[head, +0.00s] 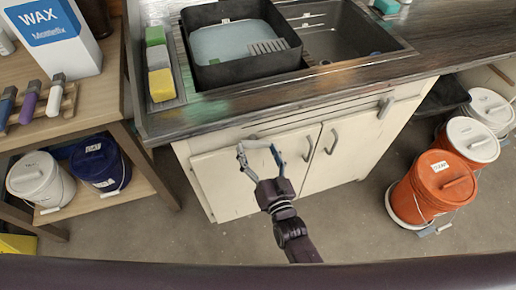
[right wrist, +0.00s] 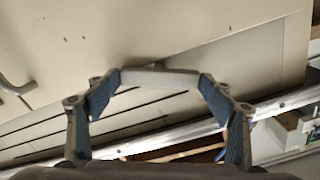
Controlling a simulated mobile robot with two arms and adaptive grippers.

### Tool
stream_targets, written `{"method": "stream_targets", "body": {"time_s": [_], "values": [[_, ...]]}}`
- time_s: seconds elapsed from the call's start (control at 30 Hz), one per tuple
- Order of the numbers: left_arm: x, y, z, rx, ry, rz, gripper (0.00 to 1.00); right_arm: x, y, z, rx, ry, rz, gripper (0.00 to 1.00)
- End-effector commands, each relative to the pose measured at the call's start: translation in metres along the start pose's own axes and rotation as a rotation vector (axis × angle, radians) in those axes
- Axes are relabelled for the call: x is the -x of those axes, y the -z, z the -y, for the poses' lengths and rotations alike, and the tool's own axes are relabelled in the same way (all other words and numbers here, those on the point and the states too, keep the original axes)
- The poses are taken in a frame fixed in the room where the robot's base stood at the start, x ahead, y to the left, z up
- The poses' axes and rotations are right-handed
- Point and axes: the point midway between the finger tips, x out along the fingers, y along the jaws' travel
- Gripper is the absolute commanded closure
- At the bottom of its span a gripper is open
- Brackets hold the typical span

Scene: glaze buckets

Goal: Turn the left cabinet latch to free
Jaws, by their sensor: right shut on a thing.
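The white cabinet (head: 215,180) stands under the counter, with its two doors shut. My right gripper (head: 258,147) reaches up to the top of the left door. It is shut on the left latch (right wrist: 160,78), a pale bar that spans between the two blue-grey fingertips in the right wrist view (right wrist: 160,82). In the head view the latch (head: 257,144) is small. My left gripper is not in view.
A right latch (head: 386,106) sits at the cabinet's upper right. Door handles (head: 309,145) (head: 333,141) stand near the middle. A wooden shelf (head: 125,190) with white and blue buckets is at left. The counter edge (head: 290,104) overhangs the doors.

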Motion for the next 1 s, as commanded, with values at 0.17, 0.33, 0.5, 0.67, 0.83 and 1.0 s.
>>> {"method": "stream_targets", "body": {"time_s": [0.17, 0.33, 0.5, 0.67, 0.83, 1.0], "values": [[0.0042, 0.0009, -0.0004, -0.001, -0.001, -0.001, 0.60, 0.0001, -0.0004, -0.0002, 0.151, -0.002, 0.003, 0.49], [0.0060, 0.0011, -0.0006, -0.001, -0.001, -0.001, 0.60, 0.0001, -0.0004, -0.0001, 0.270, -0.001, 0.002, 0.49], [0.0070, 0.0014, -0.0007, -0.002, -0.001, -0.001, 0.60, 0.0002, -0.0004, -0.0006, 0.358, -0.001, 0.002, 0.49], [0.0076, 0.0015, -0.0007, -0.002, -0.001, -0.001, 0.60, 0.0002, -0.0007, -0.0005, 0.408, -0.001, 0.002, 0.49], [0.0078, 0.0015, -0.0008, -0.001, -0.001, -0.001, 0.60, 0.0003, -0.0009, -0.0005, 0.431, -0.001, 0.002, 0.49], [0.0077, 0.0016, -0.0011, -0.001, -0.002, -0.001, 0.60, 0.0003, -0.0010, -0.0006, 0.438, -0.001, 0.002, 0.49]]}}
